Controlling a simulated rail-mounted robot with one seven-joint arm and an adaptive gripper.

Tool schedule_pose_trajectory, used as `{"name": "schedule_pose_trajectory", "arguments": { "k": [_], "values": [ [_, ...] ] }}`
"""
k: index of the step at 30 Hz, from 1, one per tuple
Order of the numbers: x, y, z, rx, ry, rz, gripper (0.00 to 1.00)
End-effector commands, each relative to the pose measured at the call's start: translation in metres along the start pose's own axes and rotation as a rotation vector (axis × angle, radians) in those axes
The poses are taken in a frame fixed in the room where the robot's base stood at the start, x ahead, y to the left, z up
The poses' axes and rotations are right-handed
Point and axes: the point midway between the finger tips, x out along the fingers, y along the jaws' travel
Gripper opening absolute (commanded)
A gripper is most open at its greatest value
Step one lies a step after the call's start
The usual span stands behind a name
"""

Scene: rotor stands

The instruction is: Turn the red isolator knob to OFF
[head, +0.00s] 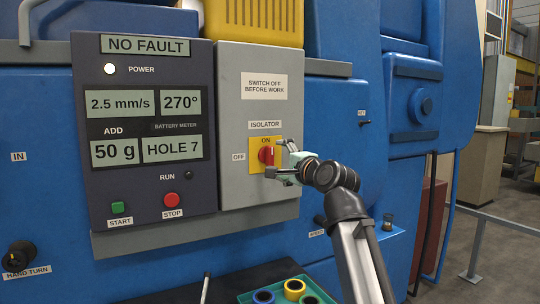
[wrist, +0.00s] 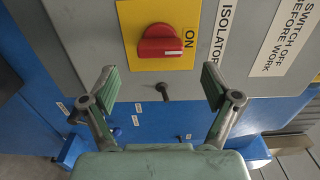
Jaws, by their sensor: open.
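The red isolator knob (head: 266,155) sits on a yellow plate (head: 256,141) on the grey isolator box (head: 230,90). ON is printed above it and an OFF label (head: 238,156) is to its left. In the wrist view the knob (wrist: 160,46) has its grip bar lying toward the ON mark, with that picture turned sideways. My gripper (head: 278,160) is in front of the plate at the knob's right in the head view, partly covering it. In the wrist view my gripper (wrist: 158,82) has its fingers spread wide and empty, with the knob beyond the fingertips.
The dark control panel (head: 145,185) with START and STOP buttons is left of the box. A small dark peg (wrist: 162,90) shows below the yellow plate in the wrist view. A green tray (head: 246,298) with several coloured rings lies below.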

Motion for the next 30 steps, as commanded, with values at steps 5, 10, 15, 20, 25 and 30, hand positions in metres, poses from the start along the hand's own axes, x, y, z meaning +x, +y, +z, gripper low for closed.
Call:
{"name": "schedule_pose_trajectory", "arguments": {
  "k": [5,10,15,20,25,30],
  "values": [
    [0.037,-0.003,0.0,0.001,-0.001,0.001,0.88],
    [0.058,-0.002,0.0,0.001,-0.001,0.001,0.88],
    [0.068,-0.001,0.0,0.0,0.0,-0.001,0.88],
    [0.07,0.0,0.0,0.0,0.0,-0.001,0.88],
    [0.07,0.0,0.0,0.0,0.0,-0.001,0.88],
    [0.07,0.0,0.0,0.0,0.0,-0.001,0.27]
  ]
}}
